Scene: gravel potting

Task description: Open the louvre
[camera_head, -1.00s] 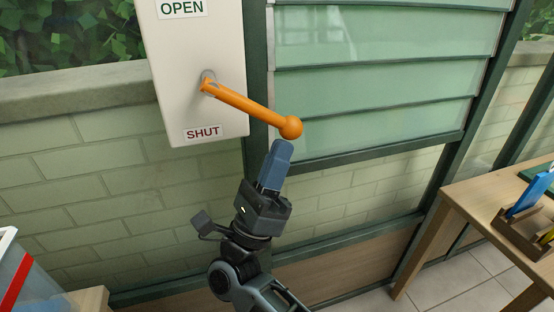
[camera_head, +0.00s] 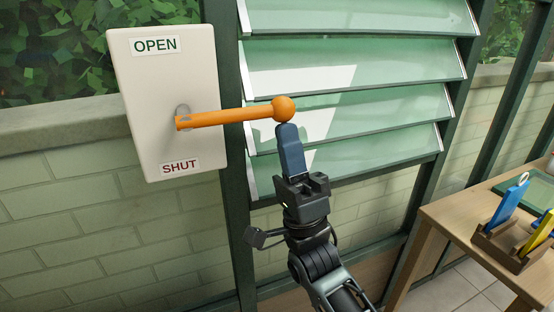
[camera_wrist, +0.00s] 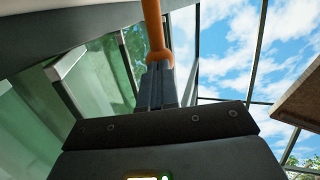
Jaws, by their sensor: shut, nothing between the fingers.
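The orange lever (camera_head: 232,116) is pivoted on a white plate (camera_head: 150,88) marked OPEN at the top and SHUT at the bottom. It points right, close to level and tilted slightly up towards its ball end. My gripper (camera_head: 287,128) is shut and empty, its fingertips directly under the ball and seemingly touching it. In the wrist view the lever (camera_wrist: 155,30) rises beyond the tips of my gripper (camera_wrist: 158,66). The louvre's green glass slats (camera_head: 350,75) stand tilted, their edges apart from the frame.
A wooden table (camera_head: 450,215) stands at the right with a wooden holder (camera_head: 500,245) of blue and yellow tools and a green tray (camera_head: 525,190). A brick wall (camera_head: 90,215) lies below the plate. Dark green posts frame the louvre.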

